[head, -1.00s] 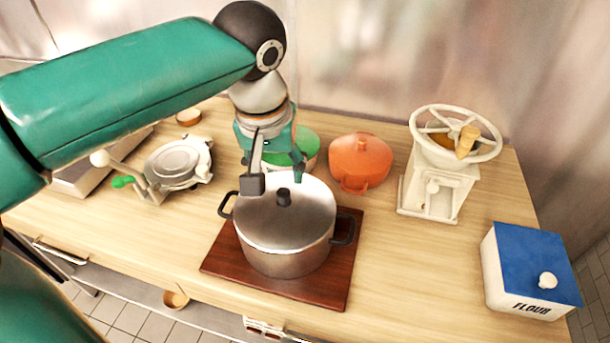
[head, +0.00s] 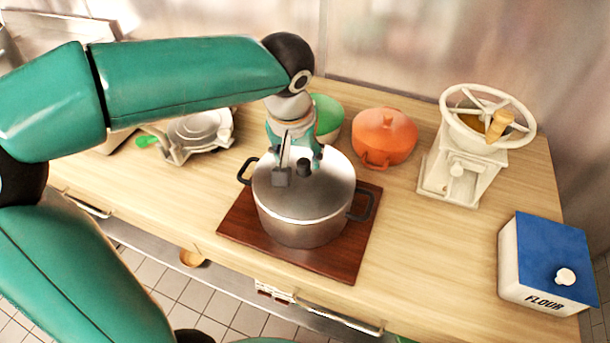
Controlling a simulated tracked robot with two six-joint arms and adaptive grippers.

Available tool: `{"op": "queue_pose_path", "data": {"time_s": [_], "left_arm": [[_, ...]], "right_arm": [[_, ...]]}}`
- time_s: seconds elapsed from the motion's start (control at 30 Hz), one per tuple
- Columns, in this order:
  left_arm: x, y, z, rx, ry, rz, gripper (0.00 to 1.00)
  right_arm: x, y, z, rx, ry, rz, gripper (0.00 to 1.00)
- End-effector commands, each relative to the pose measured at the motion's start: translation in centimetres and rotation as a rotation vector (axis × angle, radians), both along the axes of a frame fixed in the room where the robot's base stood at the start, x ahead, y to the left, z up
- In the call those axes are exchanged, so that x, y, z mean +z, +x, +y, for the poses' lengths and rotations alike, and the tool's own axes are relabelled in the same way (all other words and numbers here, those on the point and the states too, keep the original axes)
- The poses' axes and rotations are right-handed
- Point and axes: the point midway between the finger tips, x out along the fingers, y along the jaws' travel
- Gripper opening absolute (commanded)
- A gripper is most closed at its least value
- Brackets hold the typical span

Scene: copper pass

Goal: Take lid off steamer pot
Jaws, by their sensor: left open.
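The steamer pot (head: 300,231) is a steel pot with two dark side handles, standing on a dark red-brown wooden board (head: 345,262). Its shiny lid (head: 325,190) is on top, with a small black knob (head: 304,168) in the middle. My left gripper (head: 298,176) comes down over the lid from behind. It is open, with one finger to the left of the knob and the other behind and right of it. I cannot tell whether the fingers touch the lid. My right gripper is not in view.
An orange lidded pot (head: 384,140) and a green bowl (head: 328,116) stand behind the pot. A white grinder with a wheel (head: 455,175) and a blue-topped flour box (head: 545,262) are to the right. A metal press (head: 200,130) is at left. The counter (head: 425,240) right of the board is clear.

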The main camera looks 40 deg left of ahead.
Motion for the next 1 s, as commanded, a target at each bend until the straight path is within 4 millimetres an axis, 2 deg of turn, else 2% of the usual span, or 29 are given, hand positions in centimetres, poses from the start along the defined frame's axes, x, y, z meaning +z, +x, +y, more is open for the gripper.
{"op": "queue_pose_path", "data": {"time_s": [0.23, 0.4, 0.67, 1.0], "left_arm": [[-2.4, 1.8, 0.1, 0.001, 0.0, 0.007, 0.58], [-4.3, 2.2, 0.4, 0.001, 0.0, 0.003, 0.58], [-4.6, 2.3, 0.4, 0.001, 0.0, 0.0, 0.58], [-4.6, 2.3, 0.4, 0.001, -0.001, 0.001, 0.03]], "right_arm": [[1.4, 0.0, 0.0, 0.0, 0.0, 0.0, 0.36], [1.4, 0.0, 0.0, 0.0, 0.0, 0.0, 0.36], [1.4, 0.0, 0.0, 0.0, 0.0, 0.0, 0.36], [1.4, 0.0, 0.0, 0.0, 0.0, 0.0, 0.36]]}}
